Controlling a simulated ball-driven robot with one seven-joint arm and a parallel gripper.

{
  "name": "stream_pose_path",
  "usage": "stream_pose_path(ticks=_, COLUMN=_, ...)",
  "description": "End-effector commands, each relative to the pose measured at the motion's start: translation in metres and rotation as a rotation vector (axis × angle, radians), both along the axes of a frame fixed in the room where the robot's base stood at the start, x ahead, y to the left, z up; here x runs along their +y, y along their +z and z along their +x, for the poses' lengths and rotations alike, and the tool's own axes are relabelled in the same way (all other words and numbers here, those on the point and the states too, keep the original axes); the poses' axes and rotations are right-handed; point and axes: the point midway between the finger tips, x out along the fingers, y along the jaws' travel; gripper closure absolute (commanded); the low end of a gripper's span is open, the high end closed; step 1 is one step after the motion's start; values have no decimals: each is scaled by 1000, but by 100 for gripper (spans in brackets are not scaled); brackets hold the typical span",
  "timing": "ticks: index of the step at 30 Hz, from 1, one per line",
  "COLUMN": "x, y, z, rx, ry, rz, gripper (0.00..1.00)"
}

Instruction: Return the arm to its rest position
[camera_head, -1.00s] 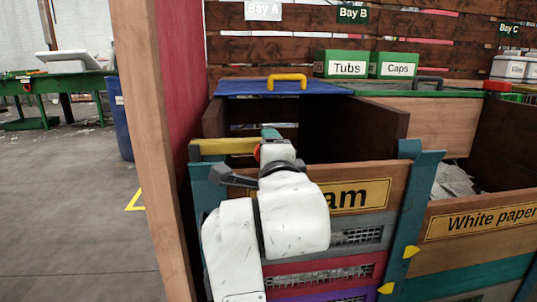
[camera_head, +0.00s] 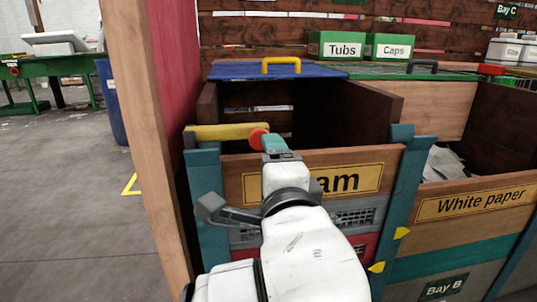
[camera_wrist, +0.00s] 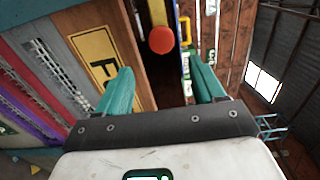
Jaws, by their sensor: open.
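My gripper (camera_head: 275,145) is in front of the upper edge of the bin labelled with a word ending in "am" (camera_head: 366,178). In the wrist view its two teal fingers (camera_wrist: 165,86) stand wide apart with nothing between them. My white arm rises from the bottom of the head view. A red round knob (camera_head: 258,138), at the end of a yellow bar (camera_head: 222,131), shows just left of the fingers. In the wrist view the red knob (camera_wrist: 161,40) lies beyond the fingertips; I cannot tell whether anything touches it.
A wooden post (camera_head: 148,120) stands close on the left. A blue lid with a yellow handle (camera_head: 281,66) lies behind the open bin. The White paper bin (camera_head: 477,205) is at right. Open floor (camera_head: 60,220) lies left of the post.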

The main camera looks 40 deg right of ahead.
Motion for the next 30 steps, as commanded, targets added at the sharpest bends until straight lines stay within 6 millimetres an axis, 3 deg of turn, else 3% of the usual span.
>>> stream_pose_path(ticks=20, x=1, y=-2, z=-1, rx=10, ry=2, rz=-5, gripper=31)
stream_pose_path(ticks=23, x=-1, y=-24, z=5, rx=123, ry=27, rz=-73, gripper=31)
stream_pose_path(ticks=26, x=-4, y=-69, z=13, rx=343, ry=89, rz=-203, gripper=31)
stream_pose_path(ticks=30, x=-10, y=-161, z=10, rx=744, ry=254, rz=-419, gripper=31)
